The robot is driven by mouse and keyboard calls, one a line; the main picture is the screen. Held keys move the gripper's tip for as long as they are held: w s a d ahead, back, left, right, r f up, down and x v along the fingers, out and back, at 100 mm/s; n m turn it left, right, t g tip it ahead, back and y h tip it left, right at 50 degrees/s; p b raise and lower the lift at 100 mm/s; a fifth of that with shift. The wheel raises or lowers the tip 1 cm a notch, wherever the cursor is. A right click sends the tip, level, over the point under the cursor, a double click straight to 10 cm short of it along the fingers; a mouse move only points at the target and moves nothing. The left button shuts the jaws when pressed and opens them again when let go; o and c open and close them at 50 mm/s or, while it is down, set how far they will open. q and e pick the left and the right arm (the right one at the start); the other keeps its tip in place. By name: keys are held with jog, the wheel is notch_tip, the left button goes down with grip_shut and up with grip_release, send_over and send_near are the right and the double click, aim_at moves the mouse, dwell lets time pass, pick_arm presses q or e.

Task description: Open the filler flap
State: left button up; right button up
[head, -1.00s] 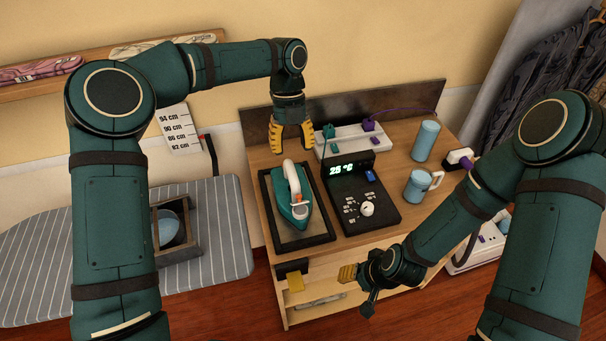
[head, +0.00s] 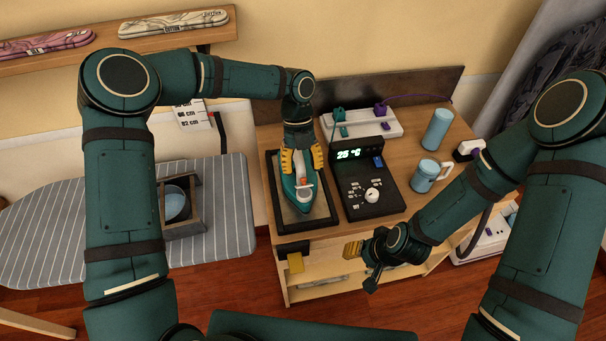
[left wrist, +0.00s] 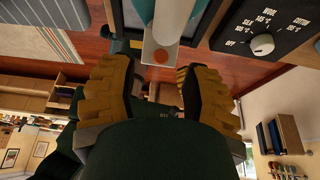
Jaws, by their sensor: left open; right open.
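The teal iron (head: 290,190) rests flat on a dark-rimmed pad (head: 327,213) on the wooden cabinet. My right gripper (head: 360,265) is open and empty, low before the cabinet front.
A black control box (head: 372,212) with a lit display and white knob stands right of the pad. A power strip (head: 375,125) lies behind. A blue cylinder (head: 437,129) and a blue mug (head: 425,177) stand at right. A striped ironing board (head: 100,225) is at left.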

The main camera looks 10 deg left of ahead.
aim_at(303, 178)
pick_arm(q)
jog(key=shift+x, duration=1.5)
grip_shut()
